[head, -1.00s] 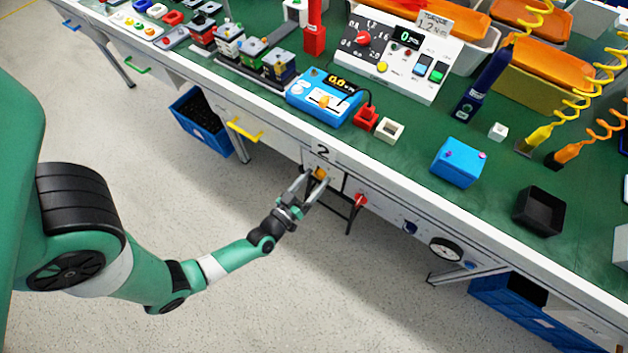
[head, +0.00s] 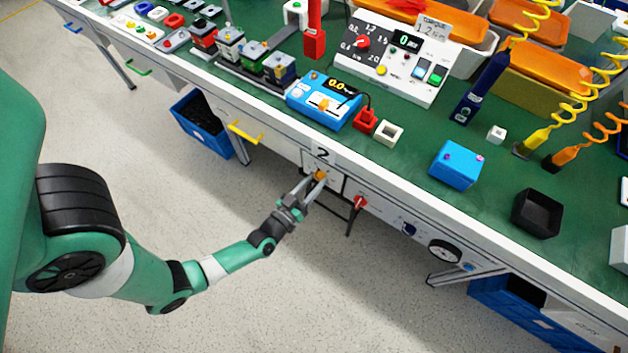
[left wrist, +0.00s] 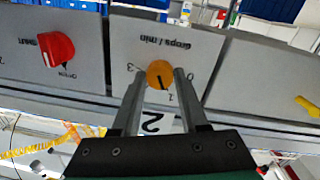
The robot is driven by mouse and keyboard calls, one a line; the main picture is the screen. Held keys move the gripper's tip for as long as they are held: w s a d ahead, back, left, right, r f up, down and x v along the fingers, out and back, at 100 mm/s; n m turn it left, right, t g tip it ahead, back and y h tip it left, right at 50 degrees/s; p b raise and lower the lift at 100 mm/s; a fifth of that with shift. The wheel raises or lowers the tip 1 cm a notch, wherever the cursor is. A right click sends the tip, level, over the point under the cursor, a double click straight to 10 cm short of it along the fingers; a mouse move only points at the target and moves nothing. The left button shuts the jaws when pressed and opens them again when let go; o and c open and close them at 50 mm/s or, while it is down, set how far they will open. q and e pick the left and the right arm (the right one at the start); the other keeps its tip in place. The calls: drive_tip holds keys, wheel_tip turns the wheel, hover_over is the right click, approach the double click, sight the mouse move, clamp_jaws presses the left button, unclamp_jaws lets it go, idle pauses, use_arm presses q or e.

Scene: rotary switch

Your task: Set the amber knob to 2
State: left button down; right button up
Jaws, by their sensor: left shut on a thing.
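The amber knob (head: 320,175) is on the front panel under the bench's front edge. In the left wrist view, which is upside down, the amber knob (left wrist: 159,74) shows a dark pointer line aimed near the 1 mark. The marks 0, 1 and 3 are legible around it; the 2 mark on the dial is not visible, perhaps behind a finger. A card with a large 2 (head: 322,153) is on the bench edge above the knob. My left gripper (head: 318,178) is shut on the knob, one finger on each side. My right gripper is not in view.
A red knob (head: 360,202) is on the panel right of the amber one, and a yellow handle (head: 244,132) is to its left. A gauge (head: 445,250) is farther right. The floor in front is clear around my left arm.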

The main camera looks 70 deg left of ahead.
use_arm(q)
drive_tip(key=m+p, duration=0.2)
drive_tip(key=m, duration=0.1)
drive_tip(key=shift+r, duration=0.2)
drive_tip(key=m+p, duration=0.2)
drive_tip(key=shift+m, duration=0.3)
drive_tip(key=shift+m+g+p, duration=0.3)
drive_tip(key=shift+m+p, duration=0.25)
drive_tip(key=shift+m, duration=0.65)
drive_tip(key=shift+f+m+p, duration=0.15)
drive_tip(key=shift+m+p, duration=0.35)
drive_tip(key=shift+m, duration=0.7)
drive_tip(key=shift+c, duration=2.2)
unclamp_jaws()
drive_tip(key=shift+s, duration=0.1)
